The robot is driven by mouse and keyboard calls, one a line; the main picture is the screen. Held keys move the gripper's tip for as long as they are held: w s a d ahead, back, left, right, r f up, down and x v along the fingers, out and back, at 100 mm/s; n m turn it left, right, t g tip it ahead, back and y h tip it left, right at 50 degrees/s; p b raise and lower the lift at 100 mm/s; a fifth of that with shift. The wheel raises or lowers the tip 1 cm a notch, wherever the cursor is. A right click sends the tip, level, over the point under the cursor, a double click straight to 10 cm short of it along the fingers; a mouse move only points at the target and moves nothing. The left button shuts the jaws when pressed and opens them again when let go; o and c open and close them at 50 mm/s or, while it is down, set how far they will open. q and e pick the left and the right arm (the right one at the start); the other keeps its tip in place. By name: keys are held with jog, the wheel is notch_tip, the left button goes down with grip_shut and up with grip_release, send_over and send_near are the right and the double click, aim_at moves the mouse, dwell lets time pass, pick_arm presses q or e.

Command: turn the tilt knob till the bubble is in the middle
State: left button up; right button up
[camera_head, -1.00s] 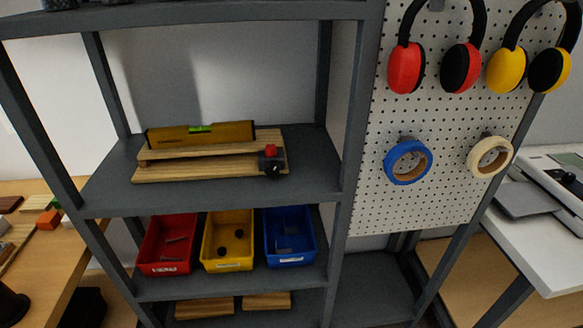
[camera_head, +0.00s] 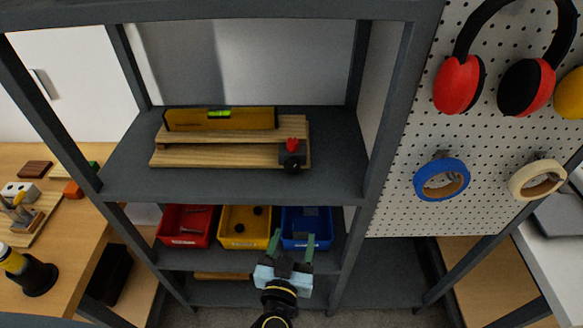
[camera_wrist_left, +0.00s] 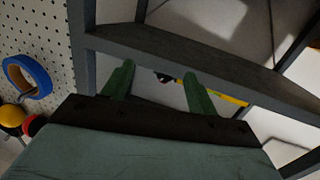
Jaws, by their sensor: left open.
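A yellow spirit level (camera_head: 220,119) with a green vial (camera_head: 219,114) lies on a wooden tilting stand (camera_head: 220,157) on the grey shelf. The bubble is too small to make out. A dark knob (camera_head: 292,163) with a red part (camera_head: 292,144) sits at the stand's right end. My left gripper (camera_head: 293,240) is open and empty, below and in front of the shelf and apart from the knob. In the left wrist view its green fingers (camera_wrist_left: 158,82) are spread under the shelf edge, with a sliver of yellow level (camera_wrist_left: 232,99) behind. My right gripper is not in view.
The grey shelf edge (camera_head: 230,192) lies between my left gripper and the stand. Below are red (camera_head: 183,240), yellow (camera_head: 244,243) and blue (camera_head: 296,243) bins. A pegboard (camera_head: 400,216) with tape rolls and ear defenders is at the right.

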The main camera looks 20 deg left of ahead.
aim_at(292, 169)
pick_arm(q)
notch_tip(292, 169, up, 7)
jog(key=a+n+y, duration=0.2)
jog(key=w, duration=0.4)
jog(key=w+a, duration=0.1)
jog(key=w, duration=0.4)
jog(key=w+a, duration=0.1)
jog(key=w, duration=0.3)
jog(key=shift+w+a+f, duration=0.15)
jog(key=shift+w+a, duration=0.1)
jog(key=shift+w, duration=0.1)
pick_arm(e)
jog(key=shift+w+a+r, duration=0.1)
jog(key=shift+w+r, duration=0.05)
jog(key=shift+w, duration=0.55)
pick_arm(q)
jog(key=c, duration=1)
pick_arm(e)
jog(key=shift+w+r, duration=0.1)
